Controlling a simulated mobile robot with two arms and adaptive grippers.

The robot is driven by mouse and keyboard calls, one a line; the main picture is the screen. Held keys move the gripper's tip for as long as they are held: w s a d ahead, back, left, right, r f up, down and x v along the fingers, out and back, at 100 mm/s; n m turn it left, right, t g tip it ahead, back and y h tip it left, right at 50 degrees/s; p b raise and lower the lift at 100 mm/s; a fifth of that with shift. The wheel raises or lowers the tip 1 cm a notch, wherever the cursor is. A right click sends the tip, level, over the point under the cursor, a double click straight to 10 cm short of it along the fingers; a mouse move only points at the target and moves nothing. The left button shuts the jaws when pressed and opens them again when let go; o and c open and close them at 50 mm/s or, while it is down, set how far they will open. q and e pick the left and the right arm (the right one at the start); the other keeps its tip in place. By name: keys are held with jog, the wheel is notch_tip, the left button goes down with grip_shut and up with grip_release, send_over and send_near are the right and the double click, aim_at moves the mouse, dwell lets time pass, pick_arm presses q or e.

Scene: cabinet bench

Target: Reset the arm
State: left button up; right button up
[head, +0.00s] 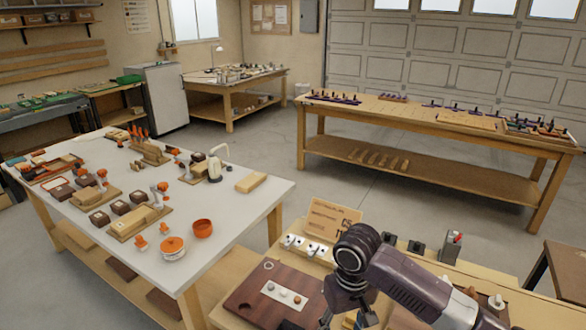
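One of my arms, dark purple and grey, comes in from the lower right over the near bench (455,272). Its rounded joint stands above the bench, and below it the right gripper (346,312) points down at the picture's bottom edge. The fingertips are cut off or hidden, so I cannot tell whether it is open or shut. My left arm and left gripper are not in view.
The near bench carries a dark brown board (245,297) with a white strip, a cardboard sign (332,219), white switches and small boxes. A white table (262,187) with wooden and orange parts stands left. Concrete floor (350,190) lies open between the benches.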

jog(key=s+a+f+n+t+y, duration=0.1)
jog(key=s+a+f+y, duration=0.1)
jog(key=s+a+f, duration=0.3)
jog(key=s+a+f+n+t+y, duration=0.1)
jog(key=s+a+f, duration=0.1)
jog(key=s, duration=0.5)
jog(key=s+d+m+t+h, duration=0.2)
jog(key=s+d+h, duration=0.1)
jog(key=s+d, duration=0.9)
notch_tip(320, 180, down, 27)
jog(key=s+g, duration=0.1)
jog(key=g, duration=0.1)
jog(key=s+d+f, duration=0.2)
jog(key=s+f, duration=0.6)
jog(key=s+d+f+g+b, duration=0.1)
jog(key=s+d+f, duration=0.1)
jog(key=s+f, duration=0.7)
jog(key=shift+s, duration=0.25)
